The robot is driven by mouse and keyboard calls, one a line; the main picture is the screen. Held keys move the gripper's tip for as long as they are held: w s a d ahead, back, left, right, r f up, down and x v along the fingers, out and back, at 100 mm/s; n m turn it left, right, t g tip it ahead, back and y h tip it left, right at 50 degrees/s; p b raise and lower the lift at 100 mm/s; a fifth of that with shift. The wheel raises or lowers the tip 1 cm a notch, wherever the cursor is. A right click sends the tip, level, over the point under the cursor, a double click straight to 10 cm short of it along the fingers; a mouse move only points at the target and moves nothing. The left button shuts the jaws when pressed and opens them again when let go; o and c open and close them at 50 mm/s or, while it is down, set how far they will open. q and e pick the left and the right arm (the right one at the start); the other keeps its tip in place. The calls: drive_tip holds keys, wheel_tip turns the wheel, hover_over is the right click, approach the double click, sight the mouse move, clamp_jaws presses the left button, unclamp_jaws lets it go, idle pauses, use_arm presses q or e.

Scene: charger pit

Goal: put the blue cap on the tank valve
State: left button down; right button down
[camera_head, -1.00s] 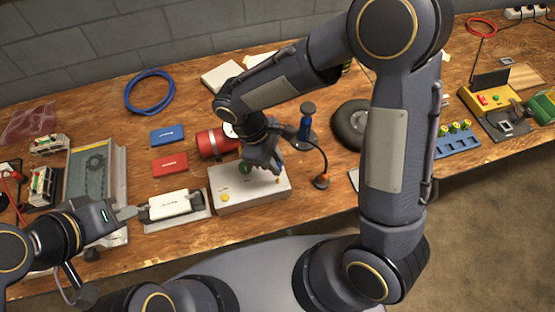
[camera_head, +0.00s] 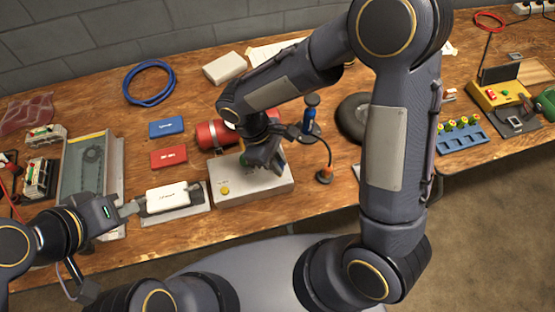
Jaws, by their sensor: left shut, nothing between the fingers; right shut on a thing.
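A red tank (camera_head: 210,134) lies on the bench behind a grey box (camera_head: 237,192). My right arm covers the tank's right end, and I cannot make out its valve. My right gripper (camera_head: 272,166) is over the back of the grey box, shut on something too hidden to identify. I cannot make out the blue cap. My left gripper (camera_head: 138,204) is shut and empty, beside the left end of a white pack (camera_head: 168,197) on a grey pad. I cannot tell if it touches the pack.
Blue (camera_head: 166,127) and red (camera_head: 169,157) packs lie left of the tank. A blue pump (camera_head: 310,118) stands right of my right gripper, and a dark hose loops down to an orange-based piece (camera_head: 325,175). A metal tray (camera_head: 112,170) lies at left.

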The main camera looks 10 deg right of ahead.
drive_tip(key=shift+f+b, duration=1.1)
drive_tip(key=shift+f, duration=0.3)
idle(0.3)
drive_tip(key=c, duration=1.3)
unclamp_jaws()
drive_tip(key=shift+o, duration=0.2)
drive_tip(key=v, duration=0.8)
